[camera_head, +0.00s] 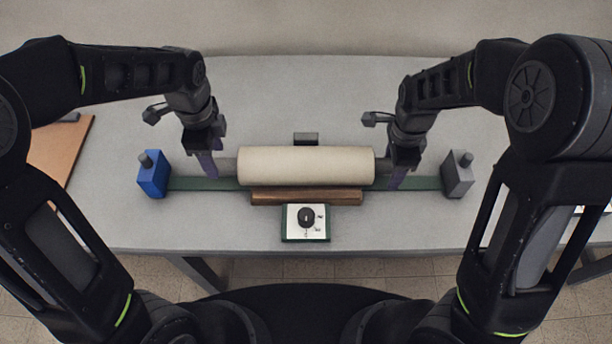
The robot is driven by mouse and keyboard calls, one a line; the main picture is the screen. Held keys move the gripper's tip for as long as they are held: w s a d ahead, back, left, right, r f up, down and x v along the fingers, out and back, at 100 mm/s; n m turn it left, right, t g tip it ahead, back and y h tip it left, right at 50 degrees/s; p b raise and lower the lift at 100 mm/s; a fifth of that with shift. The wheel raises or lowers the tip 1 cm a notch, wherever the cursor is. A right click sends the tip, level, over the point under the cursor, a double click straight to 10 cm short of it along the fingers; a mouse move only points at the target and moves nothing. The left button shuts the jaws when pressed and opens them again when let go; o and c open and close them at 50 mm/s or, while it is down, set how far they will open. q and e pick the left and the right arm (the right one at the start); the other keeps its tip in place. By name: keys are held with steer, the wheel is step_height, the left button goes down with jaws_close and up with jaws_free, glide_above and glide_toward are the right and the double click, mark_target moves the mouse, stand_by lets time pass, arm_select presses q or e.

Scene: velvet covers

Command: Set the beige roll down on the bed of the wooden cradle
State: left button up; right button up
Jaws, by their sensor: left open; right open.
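The beige roll (306,165) lies level across the middle of the table, with a grey end stub showing on each side. The wooden cradle (306,197) shows as a brown strip along the roll's near side; its bed is hidden under the roll. I cannot tell whether the roll rests on it. My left gripper (208,165) is open at the roll's left end stub. My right gripper (396,170) is open at the right end stub. Whether the fingers touch the stubs is unclear.
A green strip (425,184) runs under the roll between a blue block (153,174) and a grey block (457,175). A box with a black knob (306,222) stands in front of the cradle. A small dark block (306,139) is behind the roll. The table's back is clear.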

arm_select(q)
step_height(320, 180, up, 6)
steer(key=shift+r, duration=0.15)
arm_select(e)
steer(key=shift+r, duration=0.1)
step_height(320, 180, up, 12)
stand_by(0.8)
stand_by(0.4)
